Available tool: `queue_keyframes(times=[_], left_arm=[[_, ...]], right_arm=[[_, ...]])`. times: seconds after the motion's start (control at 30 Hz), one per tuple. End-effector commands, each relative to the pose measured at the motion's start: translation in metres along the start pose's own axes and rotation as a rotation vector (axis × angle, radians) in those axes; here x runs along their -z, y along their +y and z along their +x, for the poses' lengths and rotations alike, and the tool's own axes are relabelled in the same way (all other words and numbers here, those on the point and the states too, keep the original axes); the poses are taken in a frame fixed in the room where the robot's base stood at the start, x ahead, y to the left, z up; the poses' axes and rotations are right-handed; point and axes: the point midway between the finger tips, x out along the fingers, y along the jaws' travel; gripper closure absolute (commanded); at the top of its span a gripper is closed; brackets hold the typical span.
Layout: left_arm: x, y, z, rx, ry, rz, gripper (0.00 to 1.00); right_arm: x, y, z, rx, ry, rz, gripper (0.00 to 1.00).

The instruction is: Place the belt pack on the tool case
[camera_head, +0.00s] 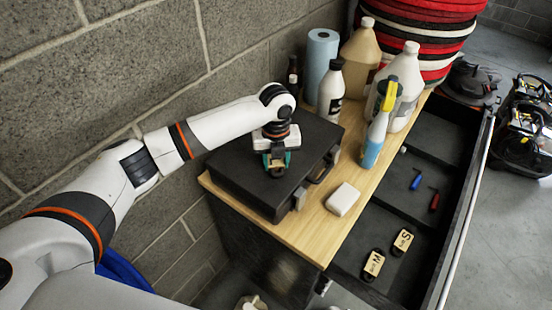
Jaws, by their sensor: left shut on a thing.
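The black tool case (232,180) lies flat and closed on the wooden top, against the block wall, with its handle and latches facing right. My left gripper (277,168) reaches in from the left and points down over the middle of the case. It is shut on a small dark thing, which I take to be the belt pack (277,173). Teal parts show at both sides of it. The gripper hides much of the belt pack, and I cannot tell whether it touches the lid. My right gripper is not in view.
A white block (342,199) lies on the wooden top (312,232) right of the case. A white bottle (331,92), a spray bottle (378,125), jugs (402,85) and a blue roll (320,60) stand behind. An open drawer (425,175) at right holds small tools and tags.

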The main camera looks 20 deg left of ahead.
Motion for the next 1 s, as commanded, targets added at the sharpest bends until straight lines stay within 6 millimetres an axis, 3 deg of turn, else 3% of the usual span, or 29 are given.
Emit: queue_keyframes(times=[0.03,0.13,0.57,1.0], left_arm=[[0.0,0.0,0.001,0.0,0.0,0.0,0.54],[0.0,0.0,0.001,0.001,-0.001,0.0,0.38],[0.001,0.001,-0.01,-0.002,0.002,0.0,0.37],[0.001,0.001,-0.097,-0.002,0.002,0.001,0.37]], right_arm=[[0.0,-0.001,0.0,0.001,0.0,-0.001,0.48],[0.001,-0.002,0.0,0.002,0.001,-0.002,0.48],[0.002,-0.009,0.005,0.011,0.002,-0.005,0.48],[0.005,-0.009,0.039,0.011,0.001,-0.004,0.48]])
